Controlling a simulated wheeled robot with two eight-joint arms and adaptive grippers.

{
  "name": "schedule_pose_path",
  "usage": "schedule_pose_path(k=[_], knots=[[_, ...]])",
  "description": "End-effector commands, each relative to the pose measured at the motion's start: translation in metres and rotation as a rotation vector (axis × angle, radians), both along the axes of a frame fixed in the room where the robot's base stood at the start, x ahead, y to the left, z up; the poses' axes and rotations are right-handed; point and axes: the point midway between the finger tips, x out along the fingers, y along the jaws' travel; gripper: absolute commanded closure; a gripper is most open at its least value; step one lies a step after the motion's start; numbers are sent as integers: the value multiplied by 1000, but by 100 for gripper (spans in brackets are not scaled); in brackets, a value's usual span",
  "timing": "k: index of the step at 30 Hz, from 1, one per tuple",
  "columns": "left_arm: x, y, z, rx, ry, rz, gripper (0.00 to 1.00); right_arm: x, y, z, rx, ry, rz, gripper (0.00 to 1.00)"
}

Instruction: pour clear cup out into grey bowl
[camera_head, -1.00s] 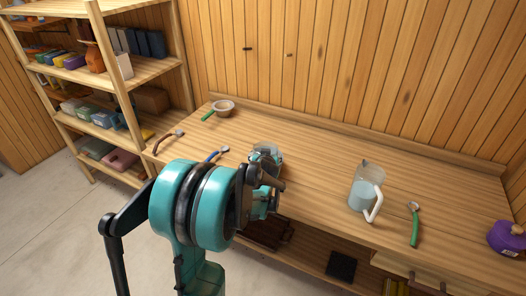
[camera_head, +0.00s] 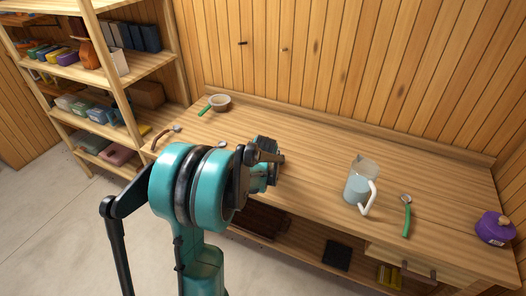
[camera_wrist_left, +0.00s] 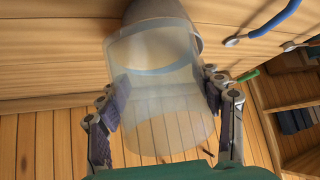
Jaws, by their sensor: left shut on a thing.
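My left gripper (camera_head: 268,166) is over the middle of the workbench, and its wrist hides most of what is there in the head view. In the left wrist view its fingers (camera_wrist_left: 165,90) are shut on the sides of a clear cup (camera_wrist_left: 160,110). That view is turned over, with bench at the top and wall planks at the bottom; the cup appears tipped. A grey bowl (camera_wrist_left: 193,22) shows right past the cup's end, partly hidden by it. I cannot make out contents in the cup or whether the two touch. My right gripper is not in view.
A clear jug (camera_head: 357,186) with a white handle, a green-handled spoon (camera_head: 407,215) and a purple container (camera_head: 494,228) stand to the right. A green-handled strainer (camera_head: 219,102) lies at the back left. A blue-handled tool (camera_wrist_left: 270,22) lies near the bowl. The back middle of the bench is clear.

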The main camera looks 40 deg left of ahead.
Motion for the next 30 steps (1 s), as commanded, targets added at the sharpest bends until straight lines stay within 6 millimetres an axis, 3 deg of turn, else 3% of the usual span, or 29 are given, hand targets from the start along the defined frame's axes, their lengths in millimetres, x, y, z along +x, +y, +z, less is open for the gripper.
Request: schedule_pose_path(k=[8,16,30], knots=[[0,0,0,-2,2,0,71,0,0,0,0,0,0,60],[-2,-1,3,-108,149,1,71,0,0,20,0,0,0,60],[-2,-1,-2,-150,205,3,71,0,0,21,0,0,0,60]])
